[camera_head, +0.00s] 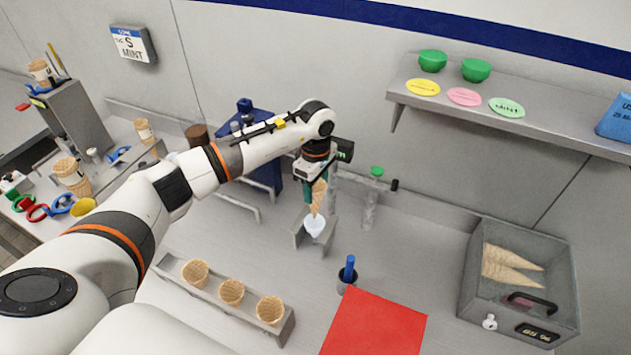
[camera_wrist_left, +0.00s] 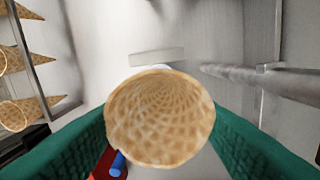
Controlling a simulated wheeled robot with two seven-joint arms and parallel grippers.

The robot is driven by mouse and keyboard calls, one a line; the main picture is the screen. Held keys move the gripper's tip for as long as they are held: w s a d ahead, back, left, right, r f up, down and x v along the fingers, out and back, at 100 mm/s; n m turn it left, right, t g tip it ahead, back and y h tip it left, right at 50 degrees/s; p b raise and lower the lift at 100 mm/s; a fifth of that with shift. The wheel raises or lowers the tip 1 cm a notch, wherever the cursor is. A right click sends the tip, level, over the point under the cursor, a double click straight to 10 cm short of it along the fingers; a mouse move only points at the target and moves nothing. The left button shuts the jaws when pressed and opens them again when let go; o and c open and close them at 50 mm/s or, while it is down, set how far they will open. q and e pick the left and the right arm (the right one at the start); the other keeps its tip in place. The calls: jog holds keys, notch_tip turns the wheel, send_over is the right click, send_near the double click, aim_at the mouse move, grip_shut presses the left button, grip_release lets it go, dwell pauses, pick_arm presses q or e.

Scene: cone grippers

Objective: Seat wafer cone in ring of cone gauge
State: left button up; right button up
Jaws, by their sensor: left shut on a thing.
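My left gripper (camera_head: 312,186), with green fingers, is shut on a wafer cone (camera_head: 318,200). The cone points tip down, and its tip is at or just above a white funnel-shaped piece (camera_head: 315,226) on a small grey bracket (camera_head: 299,237). I cannot tell whether they touch. In the left wrist view the cone's open mouth (camera_wrist_left: 160,115) faces the camera between the green fingers. No ring is clear; the bracket may be the cone gauge. My right gripper is out of view.
A rack with several cones (camera_head: 232,291) lies in front. A grey post stand (camera_head: 370,210) is just right. A cone box (camera_head: 520,306) stands far right, under a shelf (camera_head: 540,118).

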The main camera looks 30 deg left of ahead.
aim_at(315, 212)
pick_arm(q)
jog(key=shift+s+f+b, duration=0.1)
jog(key=shift+f+b, duration=0.2)
jog(key=shift+f, duration=0.5)
jog(key=shift+f+b, duration=0.35)
jog(key=shift+f, duration=0.7)
jog(key=shift+f+b, duration=1.05)
jog(key=shift+f, duration=0.6)
jog(key=shift+f+b, duration=1.5)
jog(key=shift+b, duration=0.15)
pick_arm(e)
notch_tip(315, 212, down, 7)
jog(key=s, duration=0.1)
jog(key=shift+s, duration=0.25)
pick_arm(q)
jog(key=o, duration=0.8)
jog(key=shift+c, duration=0.2)
